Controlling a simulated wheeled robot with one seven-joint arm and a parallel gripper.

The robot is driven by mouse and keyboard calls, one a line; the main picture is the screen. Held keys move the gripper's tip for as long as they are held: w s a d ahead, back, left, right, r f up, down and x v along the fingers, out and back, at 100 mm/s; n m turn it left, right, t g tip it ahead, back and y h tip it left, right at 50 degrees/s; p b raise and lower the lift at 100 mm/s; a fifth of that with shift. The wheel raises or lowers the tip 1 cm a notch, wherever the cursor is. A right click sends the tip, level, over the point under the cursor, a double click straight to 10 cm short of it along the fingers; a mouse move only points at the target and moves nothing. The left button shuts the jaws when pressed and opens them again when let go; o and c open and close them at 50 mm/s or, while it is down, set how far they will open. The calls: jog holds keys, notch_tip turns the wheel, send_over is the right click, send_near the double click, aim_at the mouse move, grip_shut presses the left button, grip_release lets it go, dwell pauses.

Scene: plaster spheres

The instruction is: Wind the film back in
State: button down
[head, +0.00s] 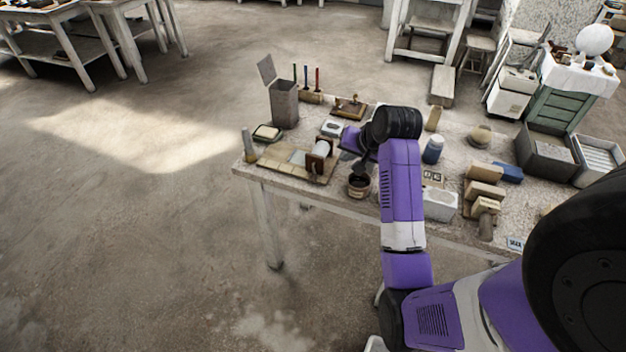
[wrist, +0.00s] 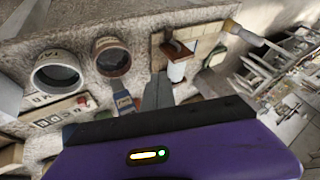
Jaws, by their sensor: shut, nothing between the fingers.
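A wooden holder with a white roll (head: 321,149) stands on a flat board (head: 283,158) at the left part of the work table. In the wrist view the white roll (wrist: 177,68) hangs below a brown wooden block (wrist: 180,48), in front of the pale board (wrist: 205,40). I take this roll to be the film; how much is unwound I cannot tell. My gripper (wrist: 160,80) is shut and empty, its grey fingers pointing toward the roll and apart from it as far as I can see. In the head view my arm hides much of the gripper.
A brown pot (head: 358,186) stands at the table's front edge below my wrist. A blue jar (head: 433,150) and stacked tan blocks (head: 484,180) are to the right. A grey open-lidded bin (head: 284,104) and upright coloured sticks (head: 306,78) stand behind.

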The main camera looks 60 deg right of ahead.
jog(key=a+f+y, duration=0.1)
jog(key=a, duration=0.1)
send_near(316, 179)
jog(key=shift+g, duration=0.3)
jog(key=d+f, duration=0.1)
jog(key=s+d+f, duration=0.1)
jog(key=f, duration=0.1)
jog(key=shift+s+d+f, duration=0.1)
jog(key=shift+s+d, duration=0.1)
jog(key=shift+d, duration=0.05)
jog(key=w, duration=0.1)
jog(key=w+f, duration=0.1)
jog(key=w+p, duration=0.1)
jog(key=shift+a+f, duration=0.1)
jog(key=shift+f, duration=0.15)
jog(key=shift+w+f, duration=0.25)
jog(key=shift+w, duration=0.25)
jog(key=shift+f, duration=0.1)
jog(key=shift+f+t+b, duration=0.25)
jog(key=shift+t+b, duration=0.05)
jog(key=shift+t, duration=0.2)
jog(key=shift+r, duration=0.1)
